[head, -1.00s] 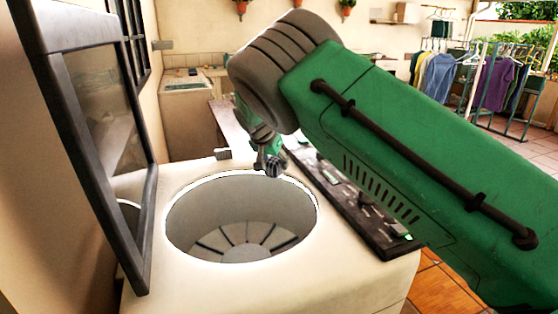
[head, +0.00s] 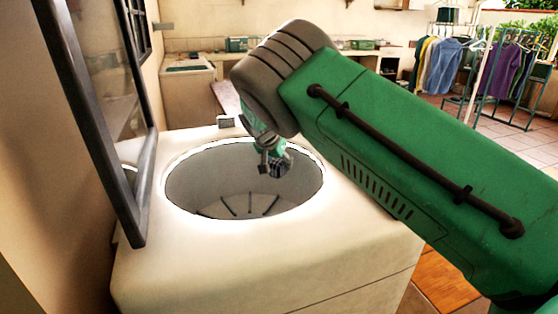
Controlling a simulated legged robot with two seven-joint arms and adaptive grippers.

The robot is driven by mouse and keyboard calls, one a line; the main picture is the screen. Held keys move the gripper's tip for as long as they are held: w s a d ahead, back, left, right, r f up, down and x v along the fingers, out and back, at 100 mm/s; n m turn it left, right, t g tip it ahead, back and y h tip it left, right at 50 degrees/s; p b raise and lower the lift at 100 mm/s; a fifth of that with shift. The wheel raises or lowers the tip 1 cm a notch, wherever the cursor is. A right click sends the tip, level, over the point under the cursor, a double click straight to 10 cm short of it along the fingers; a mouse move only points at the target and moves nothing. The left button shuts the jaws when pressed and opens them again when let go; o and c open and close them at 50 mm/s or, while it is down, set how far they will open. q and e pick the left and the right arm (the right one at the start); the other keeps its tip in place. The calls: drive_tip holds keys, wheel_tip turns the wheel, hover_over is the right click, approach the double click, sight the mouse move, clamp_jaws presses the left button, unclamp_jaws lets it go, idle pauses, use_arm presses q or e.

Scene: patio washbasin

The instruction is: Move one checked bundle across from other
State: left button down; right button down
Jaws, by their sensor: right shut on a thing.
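My right gripper (head: 270,163) hangs over the drum opening of a white top-loading washing machine (head: 250,255), near the opening's far right rim. It is shut on a small dark checked bundle (head: 281,168). The bundle is partly hidden by the gripper. The drum (head: 240,206) looks empty where I can see into it; its near bottom is hidden by the rim. No other checked bundle shows. My left gripper is out of view.
The machine's dark-framed glass lid (head: 95,130) stands open on the left. My right arm covers the machine's right side. Behind are a counter (head: 290,56), a pale washbasin unit (head: 187,95) and a rack with hanging clothes (head: 500,65) at the back right.

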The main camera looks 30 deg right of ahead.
drive_tip(key=f+b, duration=0.6)
drive_tip(key=f, duration=0.5)
drive_tip(key=shift+d+f, duration=0.1)
drive_tip(key=shift+d, duration=0.1)
drive_tip(key=shift+d+f+b, duration=0.1)
drive_tip(key=shift+f+b, duration=0.25)
drive_tip(key=shift+b, duration=0.05)
drive_tip(key=shift+d+f, duration=0.3)
drive_tip(key=shift+f, duration=0.1)
drive_tip(key=shift+a, duration=0.1)
drive_tip(key=c, duration=0.8)
unclamp_jaws()
drive_tip(key=shift+a+r, duration=0.1)
drive_tip(key=shift+a, duration=0.1)
drive_tip(key=shift+o, duration=0.2)
